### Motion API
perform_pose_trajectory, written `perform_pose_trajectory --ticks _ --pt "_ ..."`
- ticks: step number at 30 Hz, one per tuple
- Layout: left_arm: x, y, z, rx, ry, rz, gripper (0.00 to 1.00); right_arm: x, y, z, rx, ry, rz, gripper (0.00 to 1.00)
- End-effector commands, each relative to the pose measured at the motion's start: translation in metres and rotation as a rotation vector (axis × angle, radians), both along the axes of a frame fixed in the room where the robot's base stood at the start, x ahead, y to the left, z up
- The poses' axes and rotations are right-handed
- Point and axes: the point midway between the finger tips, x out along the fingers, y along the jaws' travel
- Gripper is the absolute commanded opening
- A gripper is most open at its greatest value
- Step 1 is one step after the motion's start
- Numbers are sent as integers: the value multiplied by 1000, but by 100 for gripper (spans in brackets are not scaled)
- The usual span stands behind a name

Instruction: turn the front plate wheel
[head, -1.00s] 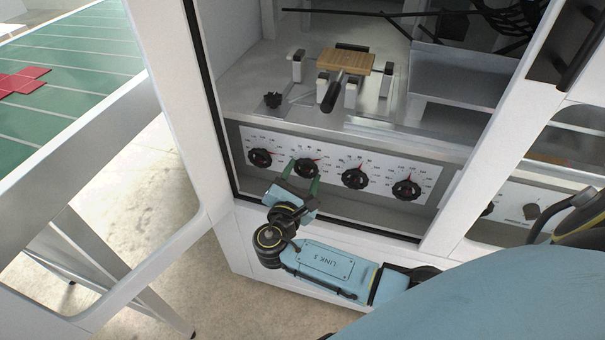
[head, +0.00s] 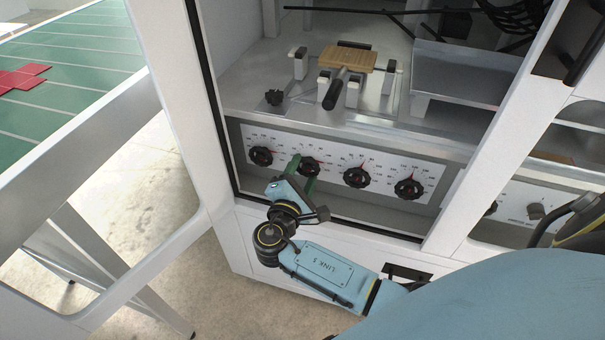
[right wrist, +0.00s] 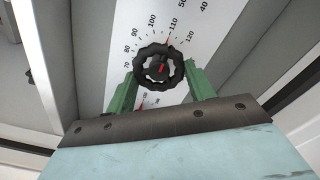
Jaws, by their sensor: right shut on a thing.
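A white dial panel (head: 335,157) carries several black scalloped wheels in a row. My right gripper (head: 303,172) is at the second wheel from the left (head: 308,167), with one green finger on each side of it. In the right wrist view the black wheel (right wrist: 159,65), with a red mark at its centre, sits between the two green fingertips of the gripper (right wrist: 160,78). The gripper is shut on this wheel. Scale numbers from about 70 to 120 show around it. My left gripper is not in view.
Other wheels (head: 356,177) sit close to the right. White frame posts (head: 195,110) stand at the left. A green table (head: 70,90) is at the far left.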

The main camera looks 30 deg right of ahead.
Motion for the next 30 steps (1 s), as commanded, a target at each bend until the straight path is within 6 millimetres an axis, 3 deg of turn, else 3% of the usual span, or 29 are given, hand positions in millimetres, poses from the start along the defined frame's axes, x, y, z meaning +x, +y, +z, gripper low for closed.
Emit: perform_pose_trajectory --ticks 8,9,14,26,30 --pt "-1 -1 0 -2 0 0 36 -1 0 -1 1 2 -1 31" --pt "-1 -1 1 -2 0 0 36 -1 0 -1 1 2 -1 55" --pt "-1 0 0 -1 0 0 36 -1 0 -1 0 2 0 75" --pt "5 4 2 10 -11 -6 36 -6 7 0 0 2 0 75" --pt "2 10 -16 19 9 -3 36 -22 26 1 2 5 2 75"
